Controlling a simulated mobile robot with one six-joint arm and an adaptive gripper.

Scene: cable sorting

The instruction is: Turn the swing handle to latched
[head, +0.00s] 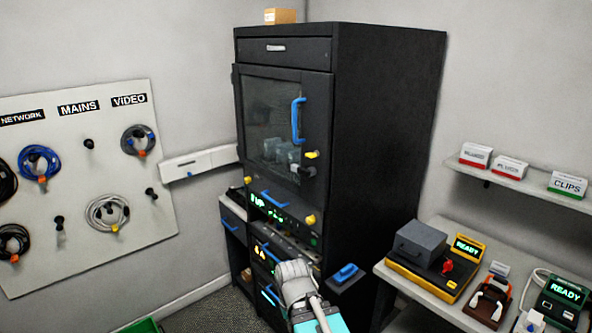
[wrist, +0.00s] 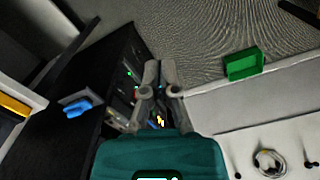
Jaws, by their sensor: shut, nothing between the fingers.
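A blue handle (head: 346,272) sits on a dark plate at the lower right of the black cabinet (head: 385,150). It also shows in the wrist view (wrist: 78,107), on a grey plate left of my fingers. A yellow knob (head: 311,154) and a dark lever-like piece (head: 304,170) sit at the right edge of the glass door. I cannot tell for sure which of these is the swing handle. My gripper (head: 292,270) is in front of the cabinet's lower front, left of the blue handle and apart from it. In the wrist view its fingers (wrist: 159,78) are together and empty.
A bench (head: 440,298) with devices stands right of the cabinet, below a shelf of boxes. A pegboard (head: 80,215) with cables hangs at left. A green bin (wrist: 243,63) stands on the floor. My arm hides part of the cabinet's lower front.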

